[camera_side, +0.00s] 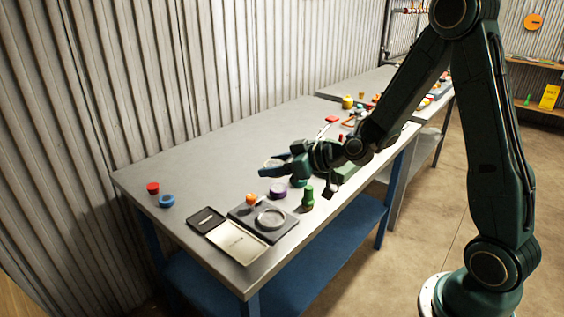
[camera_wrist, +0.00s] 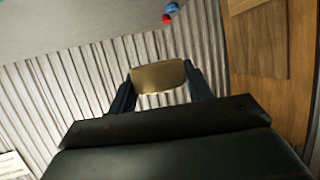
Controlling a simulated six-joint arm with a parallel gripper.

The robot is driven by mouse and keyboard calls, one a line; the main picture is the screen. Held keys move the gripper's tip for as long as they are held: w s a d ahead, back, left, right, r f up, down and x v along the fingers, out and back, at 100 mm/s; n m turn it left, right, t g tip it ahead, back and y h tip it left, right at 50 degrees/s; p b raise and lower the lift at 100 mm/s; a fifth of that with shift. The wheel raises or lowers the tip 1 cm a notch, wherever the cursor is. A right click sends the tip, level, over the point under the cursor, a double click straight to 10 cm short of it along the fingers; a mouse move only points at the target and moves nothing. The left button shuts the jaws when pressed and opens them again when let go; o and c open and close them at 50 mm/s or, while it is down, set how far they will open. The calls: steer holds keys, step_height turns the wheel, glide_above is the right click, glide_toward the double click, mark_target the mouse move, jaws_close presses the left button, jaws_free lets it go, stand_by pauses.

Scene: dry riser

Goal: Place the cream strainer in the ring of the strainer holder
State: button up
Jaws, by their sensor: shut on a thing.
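My gripper (camera_side: 272,168) points left above the table and is shut on the cream strainer. In the wrist view the strainer (camera_wrist: 158,76) is a tan-cream piece between the two fingers of my gripper (camera_wrist: 160,84). In the side view the fingers largely hide it; a pale rim shows behind them. A dark square base (camera_side: 284,231) with a pale ring (camera_side: 271,218) lies near the table's front edge, apparently the strainer holder. My gripper is above and behind it, apart from it. The holder is not seen in the wrist view.
Red (camera_side: 153,187) and blue (camera_side: 166,201) pieces sit far left.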

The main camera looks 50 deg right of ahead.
steer(key=w+d+r+m+h, duration=0.1)
steer(key=d+r, duration=0.1)
steer(key=d, duration=0.8)
steer(key=r, duration=0.1)
glide_above(322, 187)
steer(key=s+a, duration=0.2)
steer(key=shift+w+a+r+h, duration=0.15)
steer(key=shift+w+a+h, duration=0.05)
steer(key=shift+h, duration=0.1)
step_height(322, 187, down, 15)
steer(key=shift+f, duration=0.15)
steer(key=shift+f, duration=2.15)
steer(key=shift+f, duration=0.25)
steer(key=o, duration=1)
